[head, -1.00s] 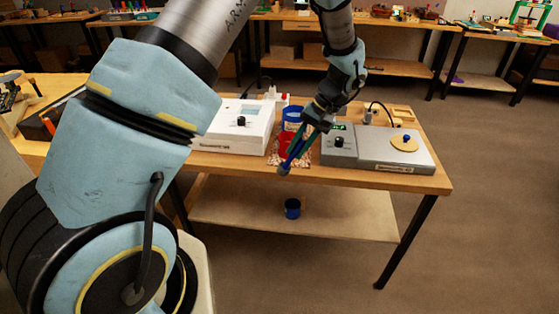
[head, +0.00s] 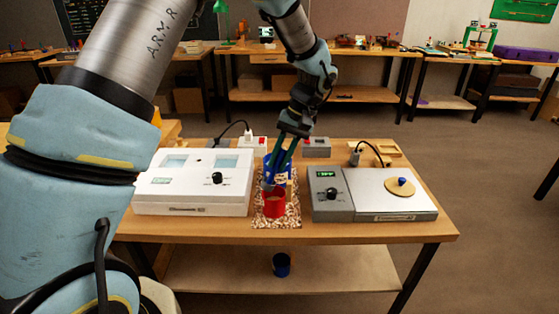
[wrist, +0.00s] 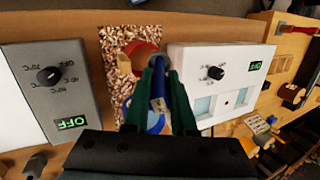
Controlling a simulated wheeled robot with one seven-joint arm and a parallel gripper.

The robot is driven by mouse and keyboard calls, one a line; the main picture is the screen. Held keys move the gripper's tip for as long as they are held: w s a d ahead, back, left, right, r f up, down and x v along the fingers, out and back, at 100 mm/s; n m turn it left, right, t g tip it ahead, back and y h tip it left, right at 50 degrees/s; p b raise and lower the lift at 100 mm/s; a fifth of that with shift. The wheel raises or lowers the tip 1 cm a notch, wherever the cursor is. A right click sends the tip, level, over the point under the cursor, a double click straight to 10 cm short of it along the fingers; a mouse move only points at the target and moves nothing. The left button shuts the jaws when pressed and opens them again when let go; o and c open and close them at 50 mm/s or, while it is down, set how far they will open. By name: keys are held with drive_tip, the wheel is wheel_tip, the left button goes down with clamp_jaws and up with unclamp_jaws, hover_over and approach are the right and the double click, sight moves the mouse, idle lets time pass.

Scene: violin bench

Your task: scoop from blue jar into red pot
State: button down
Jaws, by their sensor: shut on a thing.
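My gripper (head: 284,158) is shut on a scoop with a blue handle (wrist: 158,88), seen between its dark green fingers in the wrist view. The scoop's grey bowl (wrist: 157,62) points down beside the rim of the red pot (wrist: 141,50); I cannot tell its height or whether it holds anything. In the head view the red pot (head: 274,205) stands at the front of a speckled mat (head: 288,222). The blue jar (head: 285,172) stands right behind it, partly hidden by my fingers. In the wrist view the blue jar is largely hidden by the scoop and fingers.
A white device with a knob (head: 190,190) stands left of the mat, a grey device (head: 335,205) with a lit display right of it. A dark blue cup (head: 281,265) sits on the lower shelf.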

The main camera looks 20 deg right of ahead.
drive_tip(key=shift+w+a, duration=0.15)
drive_tip(key=shift+w+a+r+h+b, duration=0.15)
drive_tip(key=shift+a+h+b, duration=0.45)
drive_tip(key=shift+h, duration=0.3)
drive_tip(key=h, duration=0.1)
drive_tip(key=a+h, duration=0.1)
drive_tip(key=shift+a+r+g+h, duration=0.25)
drive_tip(key=shift+r+g+h, duration=0.05)
drive_tip(key=shift+r, duration=0.1)
drive_tip(key=shift+d+r+p, duration=0.15)
drive_tip(key=shift+r+p, duration=0.5)
drive_tip(key=shift+r, duration=0.25)
drive_tip(key=shift+r+p, duration=0.65)
drive_tip(key=shift+r, duration=0.2)
